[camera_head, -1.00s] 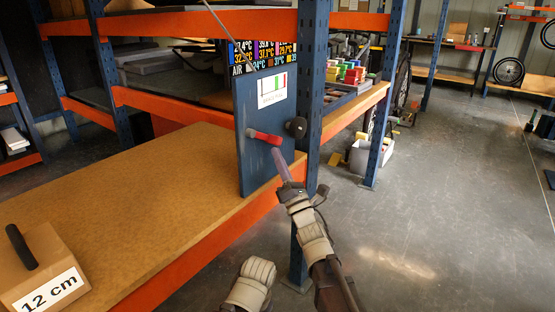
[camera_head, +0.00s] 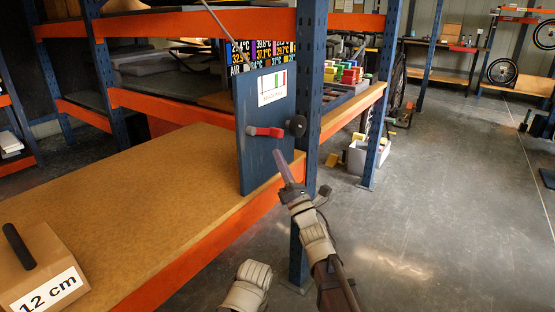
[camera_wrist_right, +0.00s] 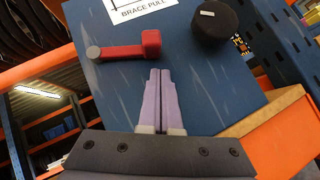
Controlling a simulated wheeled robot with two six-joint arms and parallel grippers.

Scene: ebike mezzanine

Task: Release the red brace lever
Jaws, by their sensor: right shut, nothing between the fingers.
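The red brace lever (camera_head: 265,132) is mounted on the upright blue panel (camera_head: 262,170), below a white label with coloured bars. It lies nearly level, with a grey end at left. In the right wrist view the lever (camera_wrist_right: 128,50) is above and left of my fingertips, and the label reads "BRACE PULL". My right gripper (camera_head: 279,155) is shut and empty, just below the lever and apart from it. In the right wrist view its pale purple fingers (camera_wrist_right: 160,72) are together. My left gripper cannot be made out in the head view.
A black round knob (camera_head: 297,126) sits on the panel right of the lever. A blue rack post (camera_head: 311,80) stands close to my right arm. A box marked "12 cm" (camera_head: 30,262) rests on the wooden shelf (camera_head: 130,190). The floor at right is clear.

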